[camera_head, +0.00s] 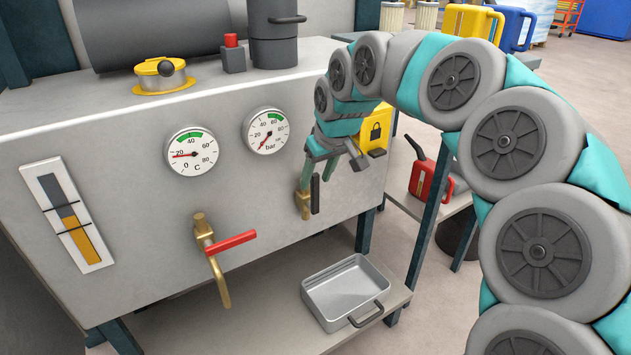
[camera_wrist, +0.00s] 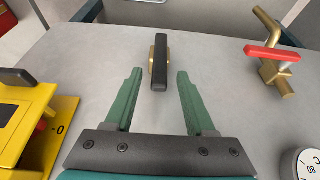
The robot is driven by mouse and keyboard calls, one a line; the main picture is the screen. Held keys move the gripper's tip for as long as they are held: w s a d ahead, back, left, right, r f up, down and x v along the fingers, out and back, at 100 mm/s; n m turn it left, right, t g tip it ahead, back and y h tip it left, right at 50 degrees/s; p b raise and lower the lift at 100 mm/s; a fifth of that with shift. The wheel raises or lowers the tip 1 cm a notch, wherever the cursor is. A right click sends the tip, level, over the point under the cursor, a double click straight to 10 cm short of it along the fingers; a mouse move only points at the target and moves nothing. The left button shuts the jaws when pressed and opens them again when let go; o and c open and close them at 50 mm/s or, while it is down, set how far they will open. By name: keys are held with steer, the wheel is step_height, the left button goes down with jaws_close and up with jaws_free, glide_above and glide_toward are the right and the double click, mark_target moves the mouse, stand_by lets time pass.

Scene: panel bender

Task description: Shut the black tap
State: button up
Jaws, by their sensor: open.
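The black tap has a black lever handle (camera_head: 315,194) on a brass body (camera_head: 303,204), low on the right of the grey machine front. In the head view the handle hangs roughly upright. In the wrist view the black handle (camera_wrist: 160,62) points along the picture's height, with brass showing behind it. My gripper (camera_head: 330,172) is just above the tap in the head view. In the wrist view my gripper (camera_wrist: 159,76) is open, with its green fingers on either side of the handle's near end. I see gaps on both sides and no contact.
A red-handled brass tap (camera_head: 232,242) sits left of the black one. A yellow padlock-marked box (camera_head: 374,132) is close beside my gripper on the right. Two gauges (camera_head: 192,152) are on the panel above. A metal tray (camera_head: 346,290) stands on the shelf below.

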steer(key=shift+x, duration=1.2)
jaws_close()
stand_by(0.5)
